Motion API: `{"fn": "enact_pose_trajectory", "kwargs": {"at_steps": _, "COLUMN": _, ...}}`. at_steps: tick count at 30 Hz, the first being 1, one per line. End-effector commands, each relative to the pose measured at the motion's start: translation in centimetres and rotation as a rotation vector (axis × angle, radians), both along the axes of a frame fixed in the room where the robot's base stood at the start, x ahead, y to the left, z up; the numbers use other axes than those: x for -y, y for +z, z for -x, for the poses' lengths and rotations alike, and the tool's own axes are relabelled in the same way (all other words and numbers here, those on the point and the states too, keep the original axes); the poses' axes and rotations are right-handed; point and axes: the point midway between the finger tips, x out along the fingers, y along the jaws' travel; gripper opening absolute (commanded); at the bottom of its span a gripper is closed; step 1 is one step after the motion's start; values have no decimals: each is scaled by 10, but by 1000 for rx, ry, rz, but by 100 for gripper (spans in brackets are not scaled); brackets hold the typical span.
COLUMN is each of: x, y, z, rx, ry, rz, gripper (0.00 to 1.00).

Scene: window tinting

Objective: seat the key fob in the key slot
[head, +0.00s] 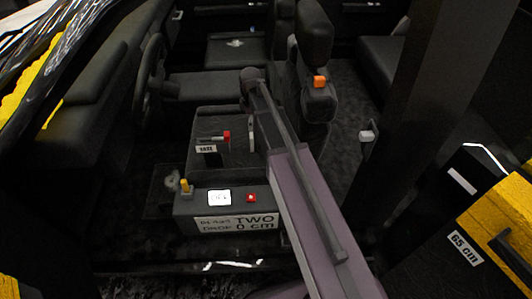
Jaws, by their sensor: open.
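I cannot surely pick out the key fob or the key slot in the head view. A small red-ended piece (227,135) sits on the centre console (235,118), above a small white label. A yellow upright piece (185,186) stands at the left end of a low control box (182,207). Either part is too small to name for certain. My arm reaches from the bottom right up over the console, to a dark rounded joint near the seats. No gripper fingers can be made out, and the arm covers part of the console's right side.
The control box carries a lit display (219,197) and a red button (251,198). The steering wheel (150,75) is at left. A seat (314,55) with an orange block (320,82) stands behind the arm. A dark door pillar (420,110) bounds the right.

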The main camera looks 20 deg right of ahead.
Motion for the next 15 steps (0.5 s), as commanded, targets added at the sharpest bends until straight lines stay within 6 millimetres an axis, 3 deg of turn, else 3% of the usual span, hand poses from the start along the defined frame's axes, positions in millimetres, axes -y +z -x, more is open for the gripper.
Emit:
{"fn": "enact_pose_trajectory", "kwargs": {"at_steps": 1, "x": 1, "y": 0, "z": 17, "rx": 0, "ry": -57, "rz": 0, "gripper": 96}}
{"fn": "enact_pose_trajectory", "kwargs": {"at_steps": 15, "x": 5, "y": 0, "z": 140, "rx": -1, "ry": -786, "rz": 0, "gripper": 96}}
